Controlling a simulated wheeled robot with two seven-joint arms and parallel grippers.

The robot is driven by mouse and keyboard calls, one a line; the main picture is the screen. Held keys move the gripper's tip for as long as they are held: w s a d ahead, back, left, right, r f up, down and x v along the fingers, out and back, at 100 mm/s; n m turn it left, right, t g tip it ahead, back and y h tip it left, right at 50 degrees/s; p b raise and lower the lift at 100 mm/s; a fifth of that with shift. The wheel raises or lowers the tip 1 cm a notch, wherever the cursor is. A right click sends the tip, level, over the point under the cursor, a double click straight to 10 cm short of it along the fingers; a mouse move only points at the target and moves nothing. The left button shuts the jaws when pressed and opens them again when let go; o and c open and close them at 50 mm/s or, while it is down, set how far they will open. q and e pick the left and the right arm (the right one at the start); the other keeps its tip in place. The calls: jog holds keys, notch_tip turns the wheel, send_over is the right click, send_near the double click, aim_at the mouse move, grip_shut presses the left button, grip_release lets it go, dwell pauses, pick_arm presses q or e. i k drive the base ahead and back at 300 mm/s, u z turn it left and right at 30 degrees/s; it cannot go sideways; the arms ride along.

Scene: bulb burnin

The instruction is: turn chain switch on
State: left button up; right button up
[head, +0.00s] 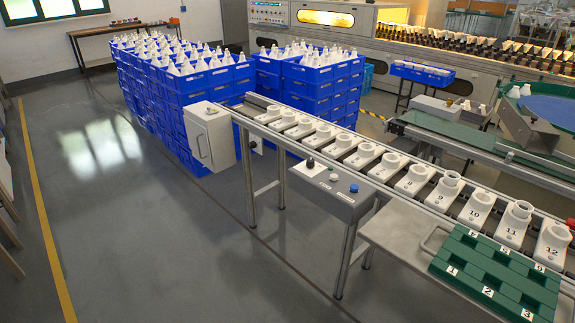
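A grey control box (331,188) is mounted at the near side of the conveyor chain. On its sloped top are a black switch knob (310,162), a pale button (333,177) and a blue button (353,188). Small labels lie below them, too small to read, so I cannot tell which one is the chain switch or its setting. The conveyor carries a row of white numbered holders (418,181), with 9 to 12 clearest at the right. Neither of my grippers is in view.
A green tray (494,275) with numbered slots sits on a grey side table (405,232) at the lower right. Blue crates (160,80) of white bulbs are stacked behind. A grey cabinet (210,135) stands at the conveyor's left end. The floor at left is clear.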

aim_at(310, 162)
jog(key=u, duration=1.9)
jog(key=i, duration=1.05)
jog(key=z, duration=0.3)
